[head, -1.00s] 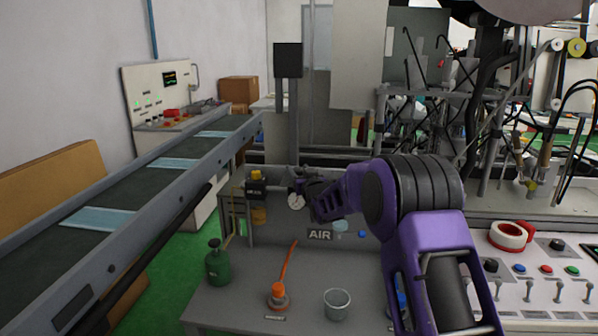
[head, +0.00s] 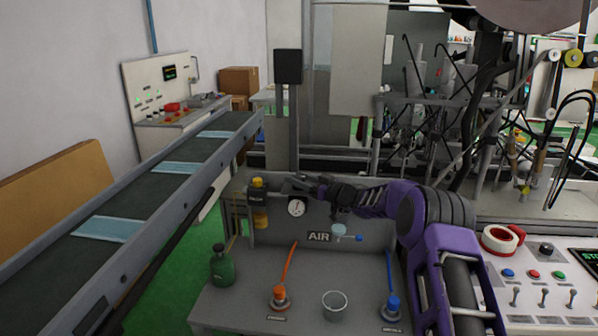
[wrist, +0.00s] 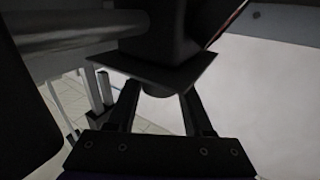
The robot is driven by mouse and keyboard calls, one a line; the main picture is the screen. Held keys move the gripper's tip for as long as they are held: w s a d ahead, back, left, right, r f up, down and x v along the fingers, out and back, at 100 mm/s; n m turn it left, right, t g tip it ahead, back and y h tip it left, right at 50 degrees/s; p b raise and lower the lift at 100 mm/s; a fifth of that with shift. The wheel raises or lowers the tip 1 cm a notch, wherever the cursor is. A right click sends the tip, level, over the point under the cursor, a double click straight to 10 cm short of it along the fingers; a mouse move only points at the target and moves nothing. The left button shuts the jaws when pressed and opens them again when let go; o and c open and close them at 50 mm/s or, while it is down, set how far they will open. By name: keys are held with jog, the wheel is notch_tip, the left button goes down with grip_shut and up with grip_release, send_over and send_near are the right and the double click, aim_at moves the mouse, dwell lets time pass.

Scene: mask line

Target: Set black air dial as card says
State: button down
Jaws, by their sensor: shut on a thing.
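The black air dial shows in the wrist view (wrist: 165,45) as a dark block with a flared square plate, close in front of my gripper. My gripper (wrist: 160,100) has one finger on each side of its lower part and is shut on it. In the head view my gripper (head: 292,186) is at the panel, just above the round white gauge (head: 296,207). The dial itself is mostly hidden there by the gripper. The gauge needle is too small to read. I cannot make out a readable setting card.
A yellow-and-black unit (head: 259,205) stands just left of the gauge. The grey bench (head: 235,305) below holds a green bottle (head: 222,268), an orange hose fitting (head: 280,298), a clear cup (head: 335,306) and a blue fitting (head: 392,308). A conveyor (head: 150,190) runs along the left.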

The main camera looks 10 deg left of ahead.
jog(key=shift+n+g+y, duration=0.4)
jog(key=shift+n+g, duration=0.1)
jog(key=shift+g, duration=0.1)
jog(key=shift+c, duration=1.5)
grip_release()
jog(key=v, duration=1.7)
jog(key=shift+d, duration=0.25)
jog(key=shift+a, duration=0.1)
